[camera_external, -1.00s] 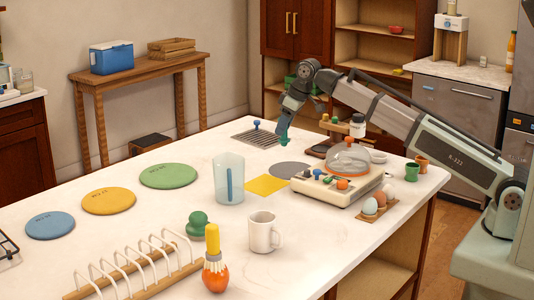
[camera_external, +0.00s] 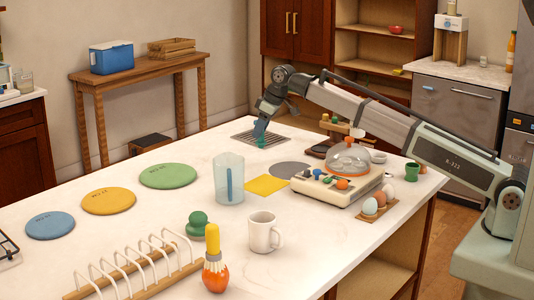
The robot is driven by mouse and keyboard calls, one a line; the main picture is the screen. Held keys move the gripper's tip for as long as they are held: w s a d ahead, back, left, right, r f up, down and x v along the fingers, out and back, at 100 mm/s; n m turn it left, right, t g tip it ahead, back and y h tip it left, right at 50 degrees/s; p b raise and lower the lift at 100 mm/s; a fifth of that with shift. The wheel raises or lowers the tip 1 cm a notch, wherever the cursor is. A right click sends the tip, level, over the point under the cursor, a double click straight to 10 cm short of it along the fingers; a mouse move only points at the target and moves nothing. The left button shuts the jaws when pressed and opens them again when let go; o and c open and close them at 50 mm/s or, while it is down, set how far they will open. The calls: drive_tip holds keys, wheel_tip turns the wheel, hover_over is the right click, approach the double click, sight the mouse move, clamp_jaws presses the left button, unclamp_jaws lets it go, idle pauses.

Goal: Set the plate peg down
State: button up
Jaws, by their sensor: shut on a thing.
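My gripper (camera_external: 261,135) is over the grey slotted grille (camera_external: 243,137) at the far edge of the white counter. It is shut on a small teal-green piece, which I take to be the plate peg (camera_external: 260,142). The peg points down from the fingertips at the grille's right part. I cannot tell whether its lower end touches the grille. The blue knob seen earlier on the grille is now hard to make out around the gripper.
A clear jug (camera_external: 229,180), yellow square (camera_external: 267,185) and grey disc (camera_external: 290,170) lie nearer. A domed appliance (camera_external: 340,185) stands to the right. Green (camera_external: 168,176), orange (camera_external: 108,201) and blue (camera_external: 50,226) discs lie left. The counter left of the grille is clear.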

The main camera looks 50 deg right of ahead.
sight(261, 142)
drive_tip(key=shift+f, duration=2.2)
drive_tip(key=shift+f, duration=0.15)
drive_tip(key=o, duration=1)
drive_tip(key=shift+o, duration=0.2)
drive_tip(key=v, duration=1.2)
